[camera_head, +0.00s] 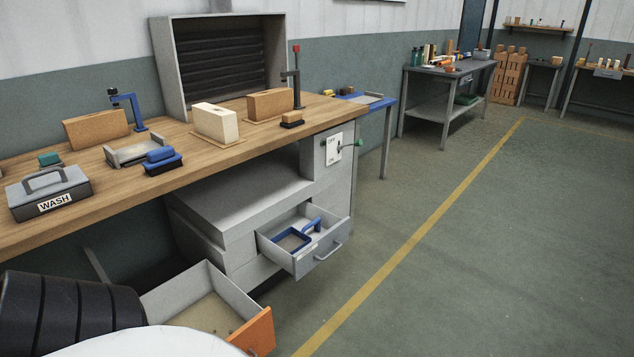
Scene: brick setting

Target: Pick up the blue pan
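A blue-rimmed shallow pan (305,236) with a grey inside lies in the open grey drawer (331,257) under the wooden workbench. Another blue piece, perhaps its handle, rises at its right; I cannot tell whether the two are joined. The drawer's front wall hides part of what lies inside. Neither of my grippers is in view.
The workbench (225,152) carries a grey WASH box (48,194), a blue brush-like block (162,158), several wood blocks and clamps. A lower open bin with an orange front (258,335) juts out near me. The floor (480,250) to the right is clear.

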